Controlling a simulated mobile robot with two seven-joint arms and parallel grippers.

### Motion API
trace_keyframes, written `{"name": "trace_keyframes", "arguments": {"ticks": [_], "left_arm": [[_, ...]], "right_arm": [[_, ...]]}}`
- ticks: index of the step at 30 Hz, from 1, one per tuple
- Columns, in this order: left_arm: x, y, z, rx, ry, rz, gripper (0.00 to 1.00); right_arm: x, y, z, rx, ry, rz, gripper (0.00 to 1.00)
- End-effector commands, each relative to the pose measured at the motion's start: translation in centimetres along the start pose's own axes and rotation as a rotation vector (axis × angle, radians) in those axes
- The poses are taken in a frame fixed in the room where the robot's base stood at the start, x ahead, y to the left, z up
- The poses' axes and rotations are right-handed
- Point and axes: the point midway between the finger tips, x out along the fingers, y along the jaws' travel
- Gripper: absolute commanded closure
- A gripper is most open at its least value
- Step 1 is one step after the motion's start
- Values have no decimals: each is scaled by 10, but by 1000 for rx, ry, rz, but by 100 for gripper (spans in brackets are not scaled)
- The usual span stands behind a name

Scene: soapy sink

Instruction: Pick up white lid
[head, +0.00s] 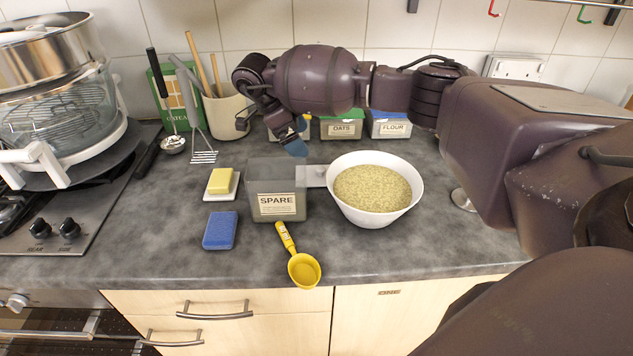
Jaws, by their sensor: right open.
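A flat, pale white-grey piece (316,175) that looks like the white lid lies on the worktop between the grey SPARE container and the white bowl. Its edges are partly hidden by both, so I cannot tell its full shape. My right gripper (271,139) comes in from the right across the back and points down. It is open and empty, behind and above the SPARE container, to the left of and farther back than the pale piece. My left gripper is not in view.
The SPARE container (277,208) and the white bowl (376,217) of grain stand close together. A yellow scoop (304,270) overhangs the front edge. A blue sponge (219,231) and a butter dish (234,188) lie left. Lidded OATS (341,130) and FLOUR (391,130) tubs stand behind.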

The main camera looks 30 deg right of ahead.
Motion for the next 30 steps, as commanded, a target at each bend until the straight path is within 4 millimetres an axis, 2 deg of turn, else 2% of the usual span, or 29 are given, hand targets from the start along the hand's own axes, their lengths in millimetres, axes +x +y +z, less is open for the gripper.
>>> {"name": "trace_keyframes", "arguments": {"ticks": [5,13,23,30], "left_arm": [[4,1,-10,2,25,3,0],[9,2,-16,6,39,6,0],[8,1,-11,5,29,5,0],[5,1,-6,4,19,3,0]], "right_arm": [[14,0,2,-2,2,4,0],[49,0,2,0,2,3,0],[68,-1,2,-1,1,3,0],[100,-3,4,0,2,5,0]]}}
